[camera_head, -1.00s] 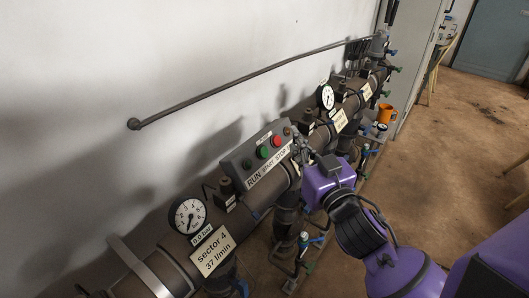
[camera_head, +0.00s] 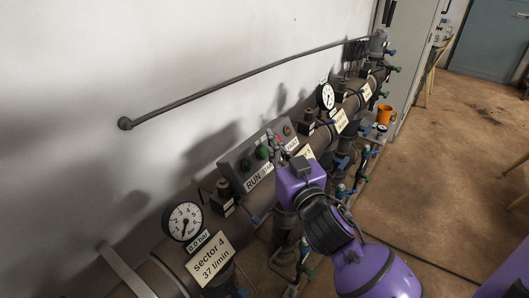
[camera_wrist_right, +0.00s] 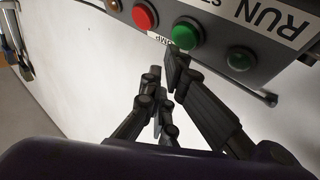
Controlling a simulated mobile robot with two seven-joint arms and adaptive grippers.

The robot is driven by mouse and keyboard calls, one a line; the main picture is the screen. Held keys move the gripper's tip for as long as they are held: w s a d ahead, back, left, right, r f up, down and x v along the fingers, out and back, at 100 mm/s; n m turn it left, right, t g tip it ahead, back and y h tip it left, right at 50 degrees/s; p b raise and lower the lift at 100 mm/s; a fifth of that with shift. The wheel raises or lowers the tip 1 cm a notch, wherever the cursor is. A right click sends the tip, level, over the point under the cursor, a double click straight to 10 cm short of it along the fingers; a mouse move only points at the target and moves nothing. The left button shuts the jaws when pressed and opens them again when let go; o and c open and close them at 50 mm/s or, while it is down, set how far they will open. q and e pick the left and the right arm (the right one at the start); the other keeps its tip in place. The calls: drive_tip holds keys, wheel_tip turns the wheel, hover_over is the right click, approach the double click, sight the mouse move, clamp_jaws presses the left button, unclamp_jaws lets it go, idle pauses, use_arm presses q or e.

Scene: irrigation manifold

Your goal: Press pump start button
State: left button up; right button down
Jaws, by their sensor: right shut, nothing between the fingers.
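The pump control box (camera_head: 231,166) is a grey panel on the pipe, marked RUN, with START and STOP labels partly covered. Its green start button (camera_head: 262,153) shows just left of my right gripper (camera_head: 276,146). The right gripper is shut and empty in front of the panel, largely hiding the red stop button. In the right wrist view, the green button (camera_wrist_right: 186,32) is beside the red button (camera_wrist_right: 144,15). The right gripper's fingertips (camera_wrist_right: 166,70) are just below the green button in the picture; I cannot tell whether they touch it. My left gripper is not in view.
A dark green lamp (camera_wrist_right: 240,58) sits beside the green button. The brown manifold pipe carries gauges (camera_head: 183,221), valves and a sector 4 sign (camera_head: 212,259). A rail (camera_head: 220,88) runs along the wall. An orange cup (camera_head: 384,115) stands farther back; floor to the right is mostly clear.

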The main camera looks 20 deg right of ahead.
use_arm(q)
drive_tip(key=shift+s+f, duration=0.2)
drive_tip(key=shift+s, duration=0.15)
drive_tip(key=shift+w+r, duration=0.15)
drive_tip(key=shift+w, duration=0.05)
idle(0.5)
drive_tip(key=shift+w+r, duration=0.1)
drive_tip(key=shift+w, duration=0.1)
use_arm(e)
drive_tip(key=shift+w+a+f, duration=0.2)
drive_tip(key=shift+w+f, duration=0.05)
drive_tip(key=shift+w, duration=0.1)
